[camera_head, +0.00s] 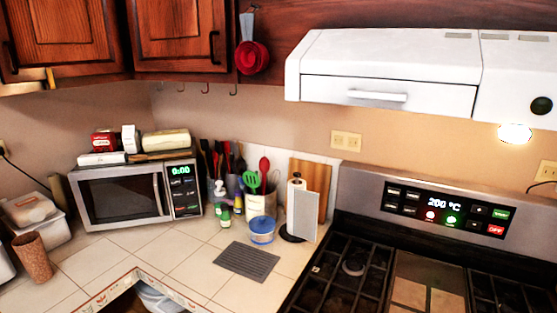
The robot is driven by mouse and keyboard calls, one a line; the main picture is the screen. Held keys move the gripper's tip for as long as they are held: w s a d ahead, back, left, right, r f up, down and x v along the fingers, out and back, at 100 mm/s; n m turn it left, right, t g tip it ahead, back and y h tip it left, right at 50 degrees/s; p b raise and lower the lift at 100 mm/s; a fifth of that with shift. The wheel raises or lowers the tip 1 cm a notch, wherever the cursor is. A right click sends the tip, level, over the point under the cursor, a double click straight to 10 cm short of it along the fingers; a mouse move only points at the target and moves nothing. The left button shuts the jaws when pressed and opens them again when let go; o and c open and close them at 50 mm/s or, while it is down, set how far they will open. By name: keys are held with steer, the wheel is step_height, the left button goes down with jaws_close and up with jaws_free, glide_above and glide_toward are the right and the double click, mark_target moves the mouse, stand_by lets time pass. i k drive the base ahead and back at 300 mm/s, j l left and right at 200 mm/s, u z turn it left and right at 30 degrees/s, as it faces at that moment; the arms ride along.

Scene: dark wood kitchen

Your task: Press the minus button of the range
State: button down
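The range (340,262) stands at the right, with a black control panel (408,211) on its upright steel back. The panel's display (444,204) reads 200 °C. Several small dark buttons sit left of the display. Two more dark buttons are stacked right of it, an upper one (478,211) and a lower one (475,224). Their symbols are too small to read, so I cannot tell which is minus. A green button (501,214) and a red OFF button (495,230) are at the panel's right end. My gripper is not in view.
A white range hood (390,75) hangs above the range. Black grates (345,265) cover the cooktop. A microwave (120,195) is further left.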

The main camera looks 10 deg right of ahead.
mark_target(471, 224)
steer(key=z, duration=1.25)
